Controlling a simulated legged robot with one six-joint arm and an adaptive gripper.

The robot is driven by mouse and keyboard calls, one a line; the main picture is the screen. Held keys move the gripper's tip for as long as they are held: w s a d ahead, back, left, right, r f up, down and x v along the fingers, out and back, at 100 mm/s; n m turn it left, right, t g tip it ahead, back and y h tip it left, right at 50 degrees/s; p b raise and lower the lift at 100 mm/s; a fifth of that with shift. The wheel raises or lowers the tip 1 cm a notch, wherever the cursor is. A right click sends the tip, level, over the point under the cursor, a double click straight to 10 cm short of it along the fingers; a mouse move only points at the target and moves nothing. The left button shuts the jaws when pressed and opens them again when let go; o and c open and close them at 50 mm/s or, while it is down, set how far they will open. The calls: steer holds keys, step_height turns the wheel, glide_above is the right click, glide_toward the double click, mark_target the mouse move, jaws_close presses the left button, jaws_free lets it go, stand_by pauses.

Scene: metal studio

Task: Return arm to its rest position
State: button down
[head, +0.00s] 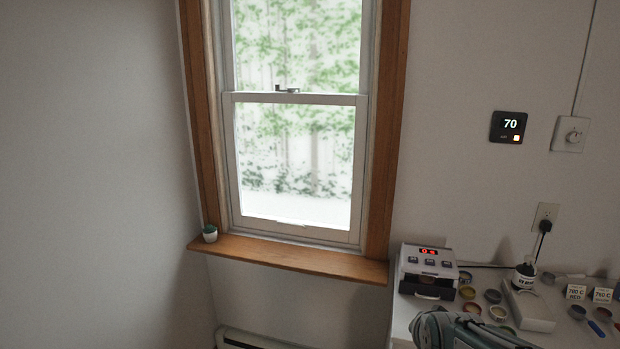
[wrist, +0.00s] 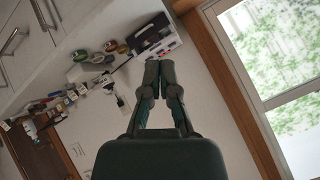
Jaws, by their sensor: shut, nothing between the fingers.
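My gripper (wrist: 153,78) shows in the middle of the wrist view, its two dark fingers together at the tips with nothing between them. The wrist view is turned over, with the counter at upper left and the window at right. In the head view, part of my arm (head: 455,330) shows at the bottom right, in front of the counter. It covers some of the counter's front part. The fingertips cannot be made out clearly in the head view.
A white counter (head: 404,310) at the right holds a small kiln-like box (head: 427,270), several small round tins, a white block (head: 528,305) and a dark jar (head: 524,274). A window (head: 295,160) with a wooden sill (head: 290,258) is at the centre. The left wall is bare.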

steer(key=s+a+r+n+g, duration=0.1)
steer(key=s+n, duration=0.3)
steer(key=s, duration=0.6)
steer(key=s+a+r+n+g+y, duration=0.1)
steer(key=s+a+r+n+g, duration=0.1)
steer(key=s, duration=0.7)
steer(key=a+n+g, duration=0.1)
steer(key=a+n, duration=0.1)
steer(key=shift+s+r+n, duration=0.2)
steer(key=shift+s+n, duration=0.1)
steer(key=shift+s, duration=0.05)
